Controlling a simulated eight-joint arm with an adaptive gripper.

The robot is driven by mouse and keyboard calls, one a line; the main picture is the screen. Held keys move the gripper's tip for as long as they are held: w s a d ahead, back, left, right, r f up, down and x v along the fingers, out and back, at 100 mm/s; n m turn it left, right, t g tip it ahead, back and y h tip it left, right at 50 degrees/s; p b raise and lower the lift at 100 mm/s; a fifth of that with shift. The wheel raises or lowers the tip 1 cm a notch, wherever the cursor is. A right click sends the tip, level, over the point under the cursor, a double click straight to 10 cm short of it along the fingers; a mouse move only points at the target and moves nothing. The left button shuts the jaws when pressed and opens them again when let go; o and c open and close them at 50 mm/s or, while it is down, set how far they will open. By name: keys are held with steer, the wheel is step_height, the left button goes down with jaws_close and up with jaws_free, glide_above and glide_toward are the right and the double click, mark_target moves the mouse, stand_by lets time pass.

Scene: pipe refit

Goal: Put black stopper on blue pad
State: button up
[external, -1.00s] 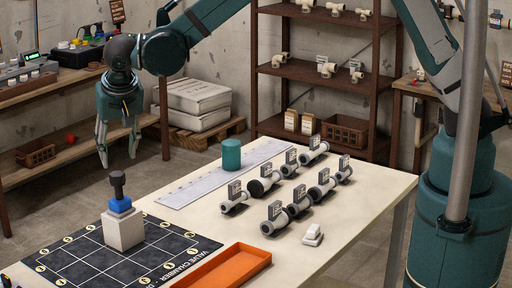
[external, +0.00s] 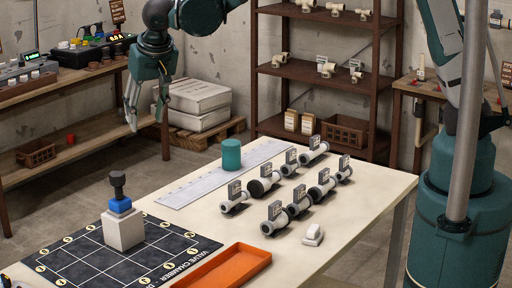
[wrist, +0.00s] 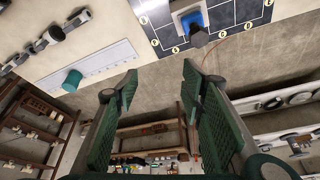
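The black stopper (external: 118,184) stands upright on the blue pad (external: 119,205), which sits on top of a pale block (external: 123,230) on the dark gridded mat (external: 75,262). In the wrist view the black stopper (wrist: 199,37) and the blue pad (wrist: 190,18) are near the top edge. My gripper (external: 147,118) is open and empty, with its fingers pointing down. It is high beyond the table's far side, apart from the stopper. In the wrist view the gripper's fingers (wrist: 160,75) are wide apart with nothing between them.
A teal cylinder (external: 231,154) stands by a pale ruled strip (external: 190,188). Several labelled pipe fittings (external: 297,203) stand on the table's right half. An orange tray (external: 236,270) is at the front. A shelf (external: 323,74) and a side bench (external: 60,90) stand behind.

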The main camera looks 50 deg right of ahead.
steer(key=s+d+r+n, duration=0.1)
steer(key=s+d+r, duration=0.3)
steer(key=d, duration=0.4)
steer(key=s+d+r+n+t+y, duration=0.1)
steer(key=s+d+r, duration=0.2)
steer(key=s+d, duration=0.35)
steer(key=s+d+r, duration=0.3)
steer(key=d+r, duration=0.1)
steer(key=d, duration=0.6)
steer(key=s+d+f+n+t, duration=0.1)
steer(key=s+d, duration=0.6)
steer(key=s, duration=0.2)
steer(key=s+d+f+n+t, duration=0.1)
steer(key=s+d, duration=0.5)
steer(key=s, duration=0.3)
steer(key=shift+d+f+n+y, duration=0.15)
steer(key=shift+d+n+y, duration=0.15)
steer(key=shift+d+n, duration=0.1)
